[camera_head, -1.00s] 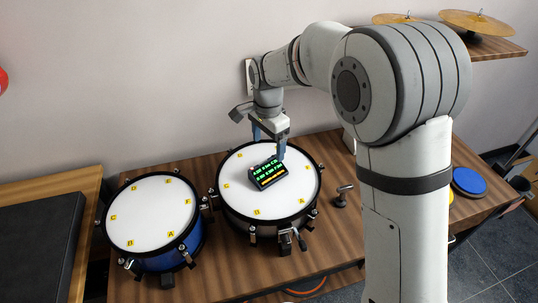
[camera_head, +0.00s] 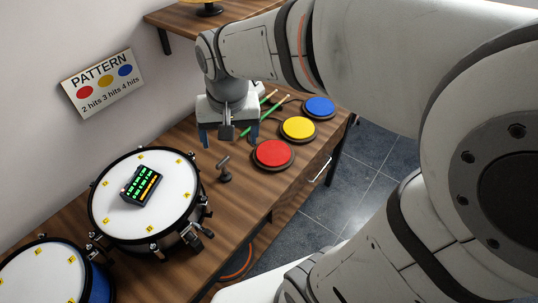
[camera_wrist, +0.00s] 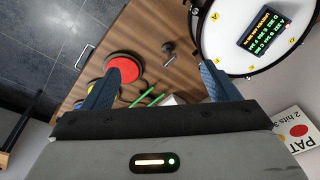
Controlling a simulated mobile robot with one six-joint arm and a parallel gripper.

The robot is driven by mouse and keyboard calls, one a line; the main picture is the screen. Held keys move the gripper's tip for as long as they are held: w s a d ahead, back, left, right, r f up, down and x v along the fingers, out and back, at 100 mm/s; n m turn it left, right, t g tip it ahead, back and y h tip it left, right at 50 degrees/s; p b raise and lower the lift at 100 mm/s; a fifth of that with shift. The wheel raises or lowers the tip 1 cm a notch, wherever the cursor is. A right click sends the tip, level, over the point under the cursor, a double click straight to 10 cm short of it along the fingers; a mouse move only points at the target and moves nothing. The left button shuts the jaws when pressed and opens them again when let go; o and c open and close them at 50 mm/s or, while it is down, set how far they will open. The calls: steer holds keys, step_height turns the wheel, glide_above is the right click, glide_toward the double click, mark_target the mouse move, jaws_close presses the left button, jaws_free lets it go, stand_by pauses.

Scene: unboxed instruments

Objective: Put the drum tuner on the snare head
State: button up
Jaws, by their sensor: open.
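The drum tuner (camera_head: 141,186), a dark box with a lit green and orange display, lies on the white head of the snare drum (camera_head: 165,210). It also shows on the drum in the wrist view (camera_wrist: 263,30). My gripper (camera_head: 229,140) is open and empty, apart from the tuner. It hangs over the table to the right of the snare, between the drum and the coloured pads. In the wrist view its two fingers (camera_wrist: 158,90) are spread with nothing between them.
A blue drum (camera_head: 45,275) stands at the lower left. A small dark stand-like object (camera_head: 225,170) is right of the snare. Red (camera_head: 273,153), yellow (camera_head: 298,128) and blue (camera_head: 320,106) pads line the table, with green sticks (camera_head: 258,119) behind. A pattern sign (camera_head: 103,84) hangs on the wall.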

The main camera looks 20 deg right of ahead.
steer(key=s+d+f+n, duration=0.1)
steer(key=s+d+n, duration=0.1)
steer(key=s+d, duration=0.4)
steer(key=shift+s+f+t, duration=0.3)
steer(key=shift+s+t, duration=0.1)
steer(key=shift+s, duration=0.85)
